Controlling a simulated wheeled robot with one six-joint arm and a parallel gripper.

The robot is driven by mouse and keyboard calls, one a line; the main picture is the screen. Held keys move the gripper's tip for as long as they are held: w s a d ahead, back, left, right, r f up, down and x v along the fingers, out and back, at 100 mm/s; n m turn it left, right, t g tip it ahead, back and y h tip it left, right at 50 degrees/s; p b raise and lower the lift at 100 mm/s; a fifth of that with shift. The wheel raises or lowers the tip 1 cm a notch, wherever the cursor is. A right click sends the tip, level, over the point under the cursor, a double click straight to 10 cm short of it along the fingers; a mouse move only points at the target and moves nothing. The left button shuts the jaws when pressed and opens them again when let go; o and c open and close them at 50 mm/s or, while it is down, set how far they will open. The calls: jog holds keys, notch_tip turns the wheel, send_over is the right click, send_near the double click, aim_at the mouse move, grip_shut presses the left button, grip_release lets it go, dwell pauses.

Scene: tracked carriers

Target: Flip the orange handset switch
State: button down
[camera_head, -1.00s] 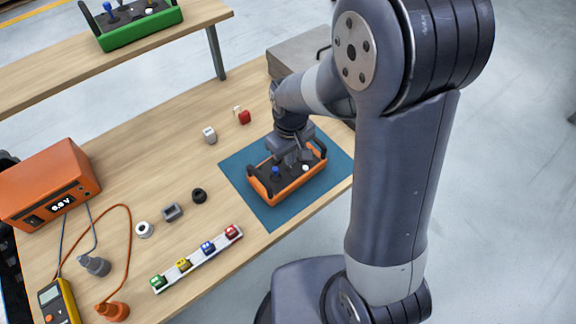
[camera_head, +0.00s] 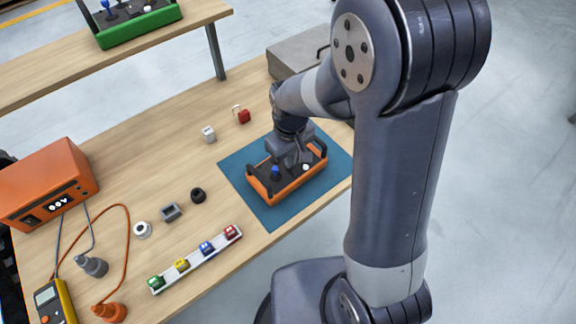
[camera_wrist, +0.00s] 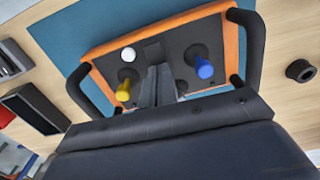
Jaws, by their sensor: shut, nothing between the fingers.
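The orange handset (camera_head: 287,187) lies on the blue mat (camera_head: 240,190), with a dark top face and a black handle at each end. In the wrist view the handset (camera_wrist: 237,45) shows a blue stick (camera_wrist: 205,68), a yellow stick (camera_wrist: 123,92) and a white round knob (camera_wrist: 128,54). My gripper (camera_head: 291,164) is over the middle of the handset, pointing down. In the wrist view its shut, empty fingers (camera_wrist: 157,72) are between the two sticks. They cover the middle of the panel, so I cannot make out the switch or whether they touch it.
A rail with several coloured blocks (camera_head: 198,262) lies left of the mat. An orange meter box (camera_head: 45,185), cables and a yellow multimeter (camera_head: 55,303) are at the left. A green handset (camera_head: 140,27) is on the far table. A grey case (camera_head: 297,53) stands behind.

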jog(key=shift+f, duration=0.25)
jog(key=shift+r, duration=0.1)
jog(key=shift+r+p, duration=2.65)
jog(key=shift+r, duration=0.85)
jog(key=shift+f, duration=0.15)
notch_tip(320, 180, down, 7)
jog(key=b, duration=0.5)
jog(key=shift+b, duration=0.35)
jog(key=shift+r, duration=0.25)
